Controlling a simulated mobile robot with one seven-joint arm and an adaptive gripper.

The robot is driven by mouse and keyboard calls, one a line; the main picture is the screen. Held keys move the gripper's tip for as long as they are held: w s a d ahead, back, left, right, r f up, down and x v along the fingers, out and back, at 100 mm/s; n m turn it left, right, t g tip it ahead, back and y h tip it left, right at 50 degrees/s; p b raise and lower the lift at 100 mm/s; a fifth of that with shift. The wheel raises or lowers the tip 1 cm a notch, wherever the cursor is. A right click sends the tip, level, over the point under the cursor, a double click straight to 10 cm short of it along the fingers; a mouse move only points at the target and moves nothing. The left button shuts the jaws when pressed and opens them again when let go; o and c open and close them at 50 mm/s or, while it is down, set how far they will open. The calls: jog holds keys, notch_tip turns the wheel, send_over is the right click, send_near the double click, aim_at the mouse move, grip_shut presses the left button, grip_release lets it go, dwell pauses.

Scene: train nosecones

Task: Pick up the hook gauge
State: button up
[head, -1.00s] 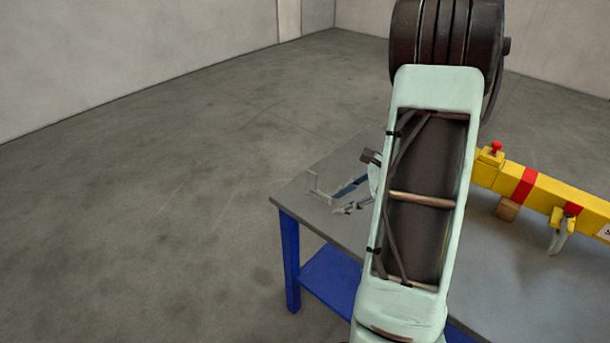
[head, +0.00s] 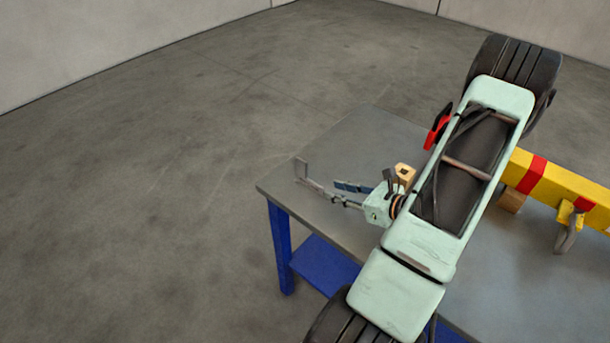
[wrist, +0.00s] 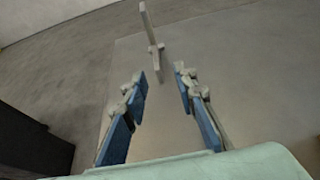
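The hook gauge (head: 301,170) is a thin grey piece with an upright end, at the far left corner of the table in the head view. In the wrist view the hook gauge (wrist: 150,28) lies ahead of the fingertips, with a long arm and a short crosspiece near its close end. My gripper (head: 341,193) is open, low over the table and to the right of the gauge. In the wrist view my gripper (wrist: 160,74) shows two blue-padded fingers apart with nothing between them. Contact between the fingers and the gauge cannot be told in the head view.
The grey table (head: 365,130) has blue legs and a blue lower shelf (head: 322,268). A yellow beam with red bands (head: 560,187) lies on the right, on a wooden block (head: 511,200). My arm hides the table's middle. Open floor lies to the left.

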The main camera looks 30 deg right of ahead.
aim_at(323, 188)
jog(key=shift+p+x, duration=0.4)
jog(key=shift+x, duration=2.65)
jog(key=shift+s+a, duration=0.1)
jog(key=shift+a, duration=0.1)
grip_shut()
